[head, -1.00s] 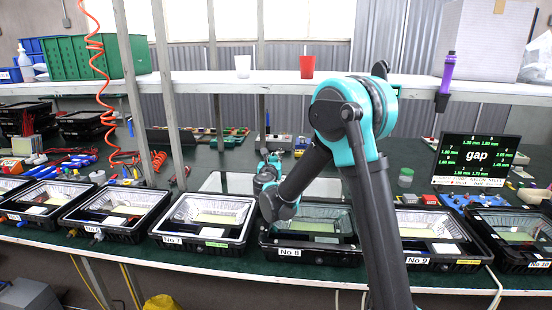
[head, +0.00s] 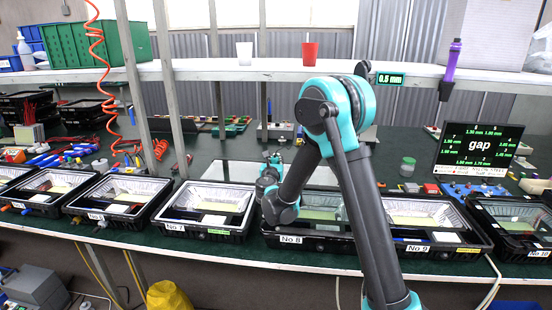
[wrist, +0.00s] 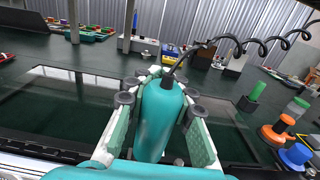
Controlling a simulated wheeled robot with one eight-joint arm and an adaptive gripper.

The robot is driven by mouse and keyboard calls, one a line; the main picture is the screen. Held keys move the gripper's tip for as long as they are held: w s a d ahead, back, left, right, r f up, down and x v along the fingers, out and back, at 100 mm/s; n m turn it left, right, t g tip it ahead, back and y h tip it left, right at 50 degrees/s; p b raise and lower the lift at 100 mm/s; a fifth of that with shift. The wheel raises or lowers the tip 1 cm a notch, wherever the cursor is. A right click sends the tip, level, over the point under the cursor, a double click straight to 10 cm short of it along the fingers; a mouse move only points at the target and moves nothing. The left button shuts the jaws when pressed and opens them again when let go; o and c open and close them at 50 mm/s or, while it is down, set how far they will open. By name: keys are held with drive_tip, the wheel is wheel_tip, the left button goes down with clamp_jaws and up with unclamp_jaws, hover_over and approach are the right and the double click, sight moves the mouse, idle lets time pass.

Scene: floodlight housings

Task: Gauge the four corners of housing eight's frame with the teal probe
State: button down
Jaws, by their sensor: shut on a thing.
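The teal probe (wrist: 160,118) stands between the pads of my gripper (wrist: 165,90) in the wrist view, with a black coiled cable at its top. The gripper is shut on it. Its tip is hidden. In the head view my gripper (head: 270,168) is small, over the back left of housing eight (head: 330,244), labelled No 8. My arm covers part of that housing. Its dark glass and frame (wrist: 60,105) show left of the probe in the wrist view; contact cannot be told. The gap screen (head: 480,150) lists several mm values, and a small readout (head: 390,79) shows 0.5 mm.
Housing No 7 (head: 190,226) stands close on the left and housing No 9 (head: 425,248) close on the right. A shelf (head: 230,73) on posts runs behind. Colored knobs (wrist: 285,135) lie to the right in the wrist view.

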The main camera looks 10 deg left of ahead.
drive_tip(key=shift+f, duration=0.65)
idle(1.4)
drive_tip(key=shift+r, duration=0.15)
drive_tip(key=shift+r, duration=2.9)
